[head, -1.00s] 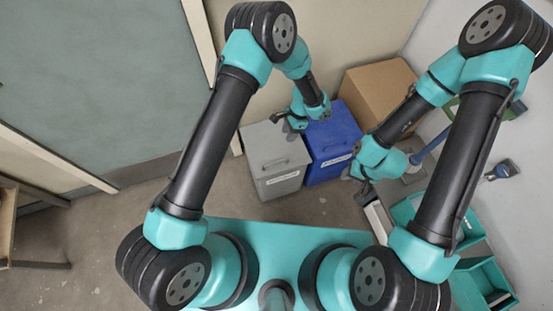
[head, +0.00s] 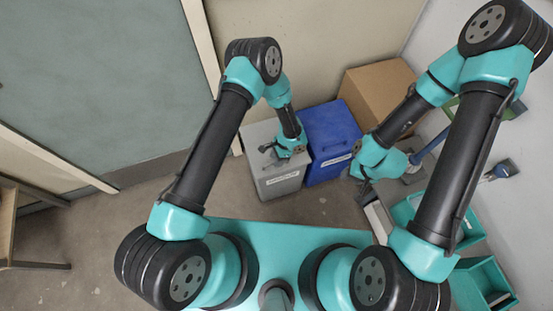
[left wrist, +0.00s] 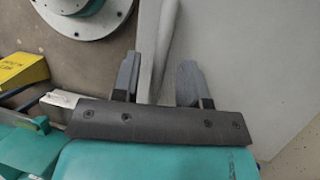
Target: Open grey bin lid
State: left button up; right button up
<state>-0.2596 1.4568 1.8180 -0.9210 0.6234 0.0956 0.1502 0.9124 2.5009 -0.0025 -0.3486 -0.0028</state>
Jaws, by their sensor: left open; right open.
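The grey bin (head: 278,188) stands on the floor against the back wall, left of a blue bin. Its lid (head: 256,133) looks closed. My left gripper (head: 266,152) is over the lid and hides part of it, including most of the handle. In the left wrist view the fingers of my left gripper (left wrist: 158,86) are spread apart. A pale grey bar (left wrist: 166,42), seemingly the lid handle, shows between them; contact cannot be told. My right gripper (head: 364,188) is open and empty, in front and to the right of the blue bin.
The blue bin (head: 329,128) stands close beside the grey bin on its right. A cardboard box (head: 380,88) is behind it. Teal crates (head: 483,280) are at right. A yellow block (left wrist: 20,70) shows in the left wrist view. The floor left of the grey bin is clear.

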pick_arm(q)
jog(key=shift+s+a+f, duration=0.1)
jog(key=shift+f, duration=0.1)
grip_shut()
dwell(0.3)
